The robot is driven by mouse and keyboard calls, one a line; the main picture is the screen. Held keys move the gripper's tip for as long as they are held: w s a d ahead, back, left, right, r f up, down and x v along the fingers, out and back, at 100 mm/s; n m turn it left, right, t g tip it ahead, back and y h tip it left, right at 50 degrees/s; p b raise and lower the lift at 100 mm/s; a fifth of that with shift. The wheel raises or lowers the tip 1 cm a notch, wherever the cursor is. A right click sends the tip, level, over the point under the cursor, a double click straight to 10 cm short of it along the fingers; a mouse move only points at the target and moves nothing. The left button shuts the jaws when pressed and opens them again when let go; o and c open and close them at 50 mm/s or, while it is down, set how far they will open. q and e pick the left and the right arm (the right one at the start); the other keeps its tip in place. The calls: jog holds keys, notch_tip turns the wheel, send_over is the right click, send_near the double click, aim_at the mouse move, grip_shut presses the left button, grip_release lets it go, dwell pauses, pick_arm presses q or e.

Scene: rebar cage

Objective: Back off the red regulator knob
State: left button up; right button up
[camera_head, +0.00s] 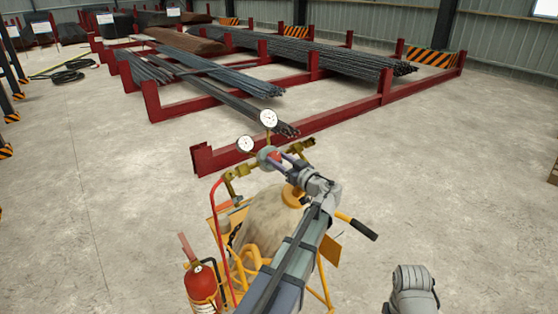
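My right gripper is not in view; only a grey link of my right arm shows at the lower right.
The regulator sits on a tan gas cylinder (262,222) in a yellow cart (327,282) with a black-gripped handle (364,230). A red fire extinguisher (202,284) stands at the left. Behind, a red steel rack (340,112) holds rebar bundles. The concrete floor to the right is clear.

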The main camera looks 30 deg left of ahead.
pick_arm(q)
jog(key=o, duration=0.4)
jog(key=shift+o, duration=0.2)
jog(key=shift+d, duration=0.1)
jog(key=shift+v, duration=3.85)
